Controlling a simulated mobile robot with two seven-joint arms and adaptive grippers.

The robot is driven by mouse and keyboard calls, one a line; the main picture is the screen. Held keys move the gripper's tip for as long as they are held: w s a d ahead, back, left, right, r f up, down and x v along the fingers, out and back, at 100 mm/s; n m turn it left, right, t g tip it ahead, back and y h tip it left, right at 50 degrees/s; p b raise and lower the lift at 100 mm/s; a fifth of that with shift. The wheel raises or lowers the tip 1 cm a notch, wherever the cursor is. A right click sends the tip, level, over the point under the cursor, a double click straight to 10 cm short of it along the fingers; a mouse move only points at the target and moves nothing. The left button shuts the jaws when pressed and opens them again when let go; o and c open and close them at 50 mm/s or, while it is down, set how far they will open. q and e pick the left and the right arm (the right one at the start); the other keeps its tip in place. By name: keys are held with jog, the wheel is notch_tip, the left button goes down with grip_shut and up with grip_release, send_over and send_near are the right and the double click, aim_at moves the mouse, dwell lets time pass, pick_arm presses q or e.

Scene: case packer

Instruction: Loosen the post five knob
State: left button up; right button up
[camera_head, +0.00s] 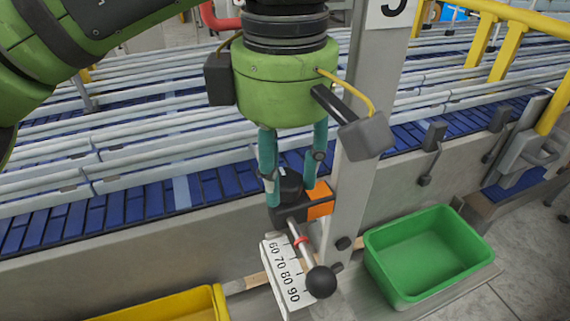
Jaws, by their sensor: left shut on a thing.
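The post five (360,150) is a grey upright with a partly cropped number plate (393,10) at its top. A black knob (290,184) sits beside the post, at the orange-and-black clamp block (320,204). My left gripper (291,192) comes down from above. Its two teal fingers are on either side of the knob and shut on it. The fingers hide part of the knob. My right gripper is not in view.
Below the clamp are a rod with a red ring (302,241), a black ball end (321,281) and a white scale (282,290) reading 60 to 90. A green bin (458,268) stands right, a yellow bin (220,303) lower left. A blue roller conveyor (120,209) with rails runs behind.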

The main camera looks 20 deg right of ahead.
aim_at(286, 178)
pick_arm(q)
jog(key=shift+f, duration=0.2)
jog(key=o, duration=1.1)
jog(key=shift+o, duration=0.2)
jog(key=shift+r, duration=0.1)
notch_tip(286, 178, up, 12)
